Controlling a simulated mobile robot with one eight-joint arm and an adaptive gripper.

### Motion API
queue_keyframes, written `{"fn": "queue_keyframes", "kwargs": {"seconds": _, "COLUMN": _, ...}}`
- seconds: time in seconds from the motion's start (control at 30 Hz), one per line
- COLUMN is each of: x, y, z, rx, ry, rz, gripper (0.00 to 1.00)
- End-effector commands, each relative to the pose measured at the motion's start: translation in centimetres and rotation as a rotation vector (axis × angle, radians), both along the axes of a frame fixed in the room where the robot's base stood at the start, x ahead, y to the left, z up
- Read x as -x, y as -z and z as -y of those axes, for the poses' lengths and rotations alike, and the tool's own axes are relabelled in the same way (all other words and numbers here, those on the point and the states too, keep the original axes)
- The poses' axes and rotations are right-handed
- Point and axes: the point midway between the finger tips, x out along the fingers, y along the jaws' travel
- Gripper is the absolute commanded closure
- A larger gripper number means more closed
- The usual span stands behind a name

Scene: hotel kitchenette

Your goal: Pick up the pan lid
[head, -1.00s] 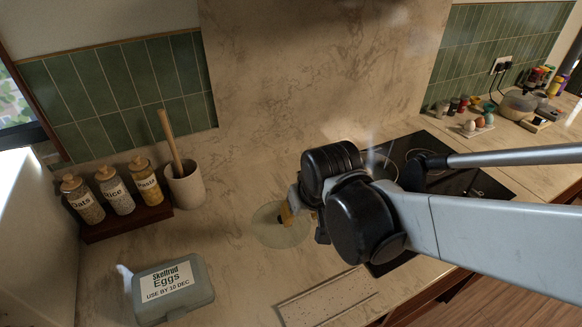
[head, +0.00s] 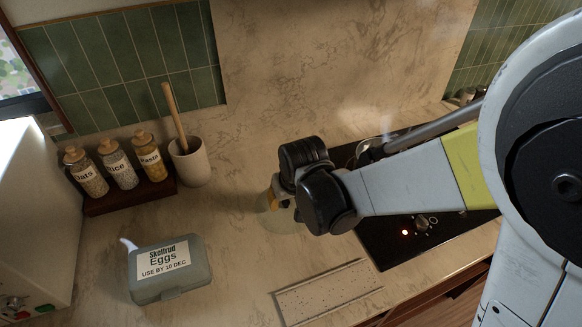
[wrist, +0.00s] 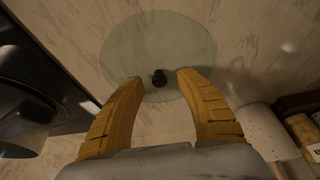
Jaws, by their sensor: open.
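The pan lid is a round clear glass disc (wrist: 165,38) with a small black knob, lying on the marble counter. In the wrist view the knob shows between the fingertips of my gripper (wrist: 159,76). The two yellow fingers are apart, one on each side of the knob, with nothing gripped. Whether they are level with the knob or above it, I cannot tell. In the head view the lid (head: 286,224) is partly hidden behind my gripper (head: 274,198), and its knob is not visible.
A black hob (head: 385,240) with a red light lies right of the lid. An egg box (head: 170,285) is at the front left. A utensil pot (head: 190,165) and a rack of labelled jars (head: 128,200) stand behind. A board (head: 325,290) lies in front. Counter left of the lid is clear.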

Motion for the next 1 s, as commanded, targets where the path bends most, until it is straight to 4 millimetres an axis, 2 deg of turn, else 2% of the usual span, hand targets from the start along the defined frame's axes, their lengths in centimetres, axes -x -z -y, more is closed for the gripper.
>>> {"fn": "queue_keyframes", "kwargs": {"seconds": 0.03, "x": -0.28, "y": 0.91, "z": -0.12, "rx": 0.000, "ry": 0.000, "rz": 0.000, "gripper": 0.58}}
{"fn": "queue_keyframes", "kwargs": {"seconds": 0.1, "x": -0.46, "y": 1.30, "z": -0.20, "rx": 0.000, "ry": 0.000, "rz": 0.000, "gripper": 0.58}}
{"fn": "queue_keyframes", "kwargs": {"seconds": 0.3, "x": -0.45, "y": 1.15, "z": -0.19, "rx": 0.000, "ry": 0.000, "rz": 0.000, "gripper": 0.59}}
{"fn": "queue_keyframes", "kwargs": {"seconds": 0.43, "x": -0.45, "y": 1.14, "z": -0.20, "rx": 0.000, "ry": 0.000, "rz": 0.000, "gripper": 0.99}}
{"fn": "queue_keyframes", "kwargs": {"seconds": 0.83, "x": -0.44, "y": 1.13, "z": -0.18, "rx": 0.000, "ry": 0.000, "rz": 0.000, "gripper": 1.00}}
{"fn": "queue_keyframes", "kwargs": {"seconds": 1.0, "x": -0.45, "y": 0.42, "z": -0.20, "rx": 0.000, "ry": 0.000, "rz": 0.001, "gripper": 1.00}}
